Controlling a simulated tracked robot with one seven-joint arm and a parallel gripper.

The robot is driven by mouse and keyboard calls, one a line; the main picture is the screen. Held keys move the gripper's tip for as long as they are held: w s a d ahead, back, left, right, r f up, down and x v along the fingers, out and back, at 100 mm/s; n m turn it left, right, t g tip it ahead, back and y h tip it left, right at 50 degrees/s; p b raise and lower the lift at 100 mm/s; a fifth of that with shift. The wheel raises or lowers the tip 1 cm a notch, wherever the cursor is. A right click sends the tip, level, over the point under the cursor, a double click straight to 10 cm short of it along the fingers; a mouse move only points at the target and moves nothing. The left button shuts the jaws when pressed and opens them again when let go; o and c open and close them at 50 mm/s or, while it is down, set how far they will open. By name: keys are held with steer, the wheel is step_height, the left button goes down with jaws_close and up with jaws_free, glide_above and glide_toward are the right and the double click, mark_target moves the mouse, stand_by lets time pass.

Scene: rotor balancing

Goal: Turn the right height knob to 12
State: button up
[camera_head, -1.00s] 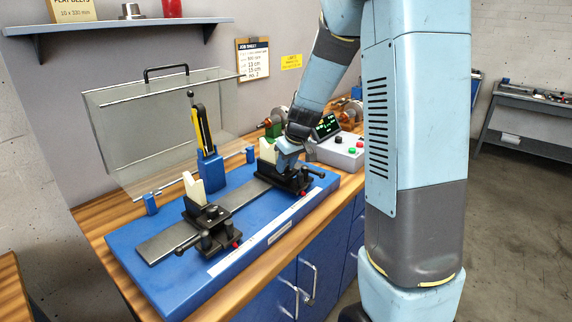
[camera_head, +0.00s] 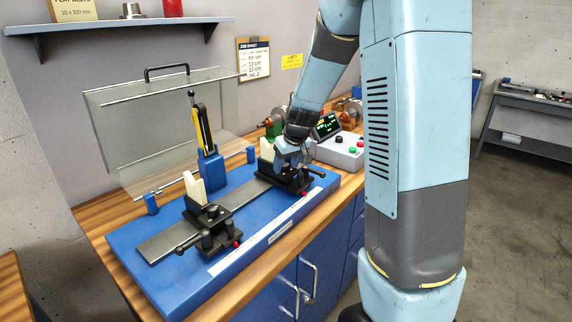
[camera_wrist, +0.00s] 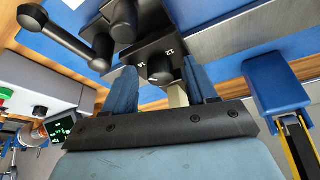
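The right height knob (camera_wrist: 160,72) is a small black knob on a black plate, with white numbers beside it; 12 is readable. In the wrist view my gripper (camera_wrist: 161,82) is open, its two blue fingers on either side of the knob with gaps visible. In the head view my gripper (camera_head: 286,152) is at the right support (camera_head: 291,180), beside its pale V-block (camera_head: 267,149). The knob itself is hidden there by my gripper. The knob's exact pointer setting is too small to tell.
The left support (camera_head: 208,222) stands on the same rail (camera_head: 165,243) and blue base (camera_head: 135,262). A black clamp handle (camera_wrist: 62,36) lies close to my gripper. A blue post (camera_wrist: 280,92), a control box (camera_head: 342,152) and a clear guard (camera_head: 150,120) are nearby.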

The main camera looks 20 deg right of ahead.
steer(key=v, duration=1.3)
steer(key=shift+s+r, duration=0.15)
steer(key=shift+r, duration=0.1)
steer(key=shift+d, duration=0.15)
